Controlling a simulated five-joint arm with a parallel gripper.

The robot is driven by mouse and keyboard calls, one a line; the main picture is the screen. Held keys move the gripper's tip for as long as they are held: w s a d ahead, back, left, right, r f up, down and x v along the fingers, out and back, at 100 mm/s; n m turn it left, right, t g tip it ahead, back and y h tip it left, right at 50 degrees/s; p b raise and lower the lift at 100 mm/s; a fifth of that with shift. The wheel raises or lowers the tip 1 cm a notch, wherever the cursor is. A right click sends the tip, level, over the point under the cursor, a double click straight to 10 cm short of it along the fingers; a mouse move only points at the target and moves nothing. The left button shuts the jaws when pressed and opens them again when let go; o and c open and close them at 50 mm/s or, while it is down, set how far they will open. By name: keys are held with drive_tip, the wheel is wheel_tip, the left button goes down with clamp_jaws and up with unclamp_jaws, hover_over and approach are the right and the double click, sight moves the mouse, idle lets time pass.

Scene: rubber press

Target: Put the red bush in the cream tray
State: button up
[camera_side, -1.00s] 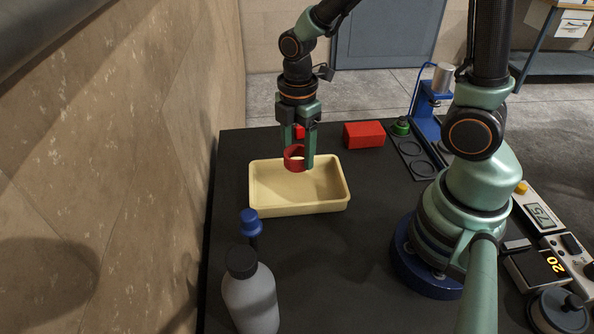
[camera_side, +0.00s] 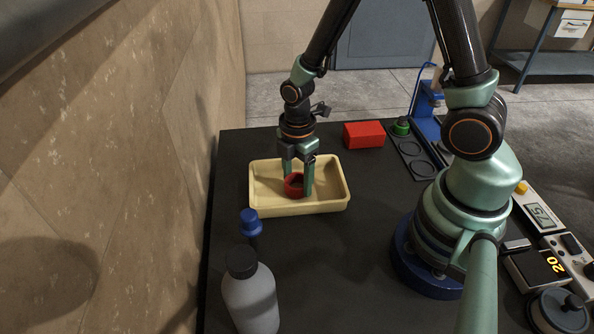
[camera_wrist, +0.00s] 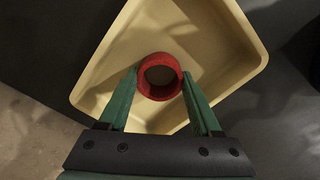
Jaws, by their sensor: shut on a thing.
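The red bush (camera_side: 294,186) is a short red ring with an open bore. It is between the green fingers of my gripper (camera_side: 298,188), which is shut on it. It is down inside the cream tray (camera_side: 325,205), a shallow rectangular tray with a raised rim. In the wrist view the red bush (camera_wrist: 160,77) sits between the fingertips (camera_wrist: 160,76), with the floor and walls of the cream tray (camera_wrist: 225,60) around it. I cannot tell whether the bush touches the tray floor.
A red block (camera_side: 364,134) lies behind the tray. A dark holder with round recesses (camera_side: 418,160) and a green part (camera_side: 401,127) is at the right. A grey bottle (camera_side: 251,298) and a blue-capped bottle (camera_side: 250,222) stand in front. A wall borders the left.

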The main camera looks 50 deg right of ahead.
drive_tip(key=shift+f, duration=0.15)
drive_tip(key=o, duration=1.3)
drive_tip(key=shift+s+d+r+m+t, duration=0.45)
drive_tip(key=shift+r+m+t, duration=0.5)
drive_tip(key=shift+r+m, duration=2.4)
drive_tip(key=shift+s+d+r+m+t, duration=0.7)
drive_tip(key=shift+r+m, duration=1.35)
drive_tip(key=shift+r, duration=2.6)
drive_tip(key=shift+s+d+r+m+t, duration=0.1)
drive_tip(key=shift+s+r+m+t, duration=0.25)
drive_tip(key=shift+r+m+t, duration=1.9)
wheel_tip(320, 180, up, 4)
drive_tip(key=shift+f+m+g, duration=0.25)
drive_tip(key=shift+m+g, duration=0.2)
drive_tip(key=shift+g, duration=0.65)
